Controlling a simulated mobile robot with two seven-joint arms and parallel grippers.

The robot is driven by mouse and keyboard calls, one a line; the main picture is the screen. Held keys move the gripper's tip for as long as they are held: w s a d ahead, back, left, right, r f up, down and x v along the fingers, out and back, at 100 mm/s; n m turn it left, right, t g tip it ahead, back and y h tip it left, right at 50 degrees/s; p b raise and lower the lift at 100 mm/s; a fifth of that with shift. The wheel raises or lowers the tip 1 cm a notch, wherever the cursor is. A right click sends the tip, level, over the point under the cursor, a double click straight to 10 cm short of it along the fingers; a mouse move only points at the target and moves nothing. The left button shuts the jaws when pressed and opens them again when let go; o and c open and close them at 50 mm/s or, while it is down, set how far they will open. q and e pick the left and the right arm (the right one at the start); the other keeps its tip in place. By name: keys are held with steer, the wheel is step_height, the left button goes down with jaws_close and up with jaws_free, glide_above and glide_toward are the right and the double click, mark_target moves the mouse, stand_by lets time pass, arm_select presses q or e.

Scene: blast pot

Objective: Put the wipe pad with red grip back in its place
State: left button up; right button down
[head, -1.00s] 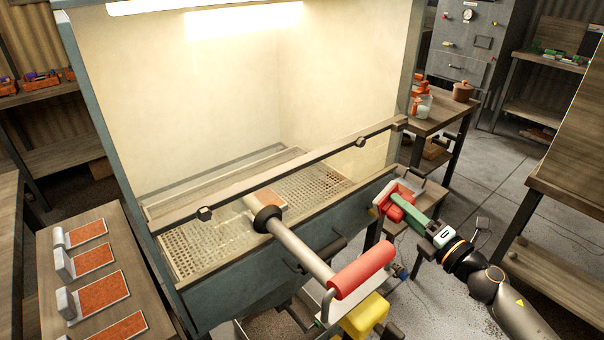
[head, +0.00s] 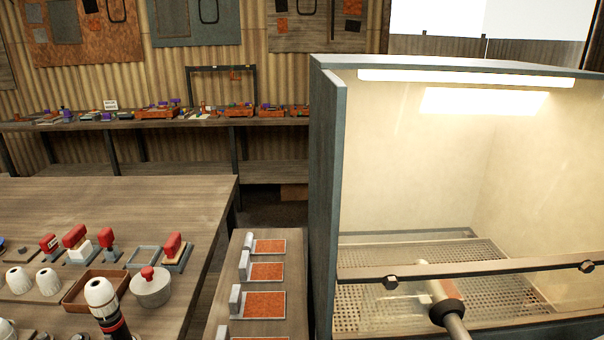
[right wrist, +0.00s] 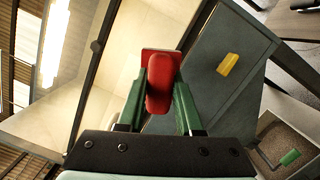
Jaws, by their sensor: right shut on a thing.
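In the right wrist view my right gripper (right wrist: 160,92) has its green fingers closed on both sides of a red grip. This is the wipe pad with red grip (right wrist: 160,68); a flat red plate shows at its far end, and its wiping face is hidden. In the head view several red-gripped blocks stand on the left table, among them a red-topped white block (head: 75,240) and a tilted red-gripped block (head: 174,247). Between them lies an empty grey-blue rectangular frame (head: 143,257).
The wooden table (head: 120,195) has a clear back half. A narrow stand (head: 262,328) with several orange plates stands between it and the blast cabinet (head: 325,200). A round grey pot with a red knob (head: 150,290) and white nozzles (head: 48,282) crowd the table's front.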

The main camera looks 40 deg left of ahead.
steer(key=s+a+r+m+t+h+p, duration=0.1)
steer(key=s+m+h, duration=0.4)
steer(key=s, duration=1.2)
steer(key=a+r+t+h, duration=0.1)
steer(key=h, duration=0.3)
steer(key=shift+a+r+m, duration=0.15)
steer(key=shift+m, duration=0.25)
